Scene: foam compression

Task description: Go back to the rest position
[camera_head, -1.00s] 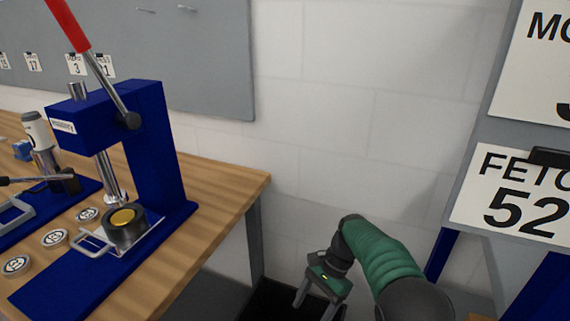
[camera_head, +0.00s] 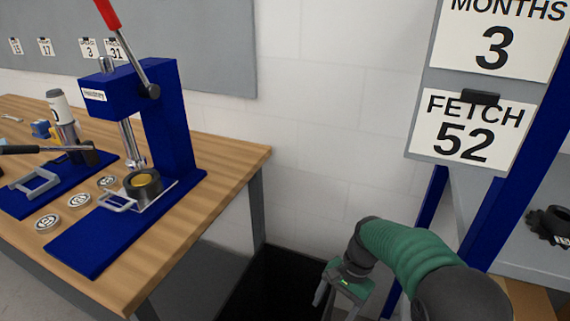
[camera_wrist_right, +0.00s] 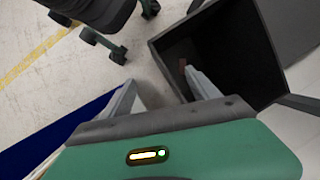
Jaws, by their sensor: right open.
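My right gripper (camera_head: 338,304) hangs at the bottom of the head view, right of the workbench (camera_head: 215,190), on my green-sleeved arm. It is in free air, clear of the bench. In the right wrist view its two grey fingers (camera_wrist_right: 160,82) are spread apart with nothing between them. Below and beyond them is a dark open bin (camera_wrist_right: 225,55) on the floor; one finger overlaps its opening in the picture. My left gripper is not in view.
A blue lever press (camera_head: 172,120) with a red handle stands on the bench, with several round tins beside it. A blue-framed shelf (camera_head: 500,215) with signs stands at the right. Wheeled legs (camera_wrist_right: 104,42) show on the floor in the wrist view.

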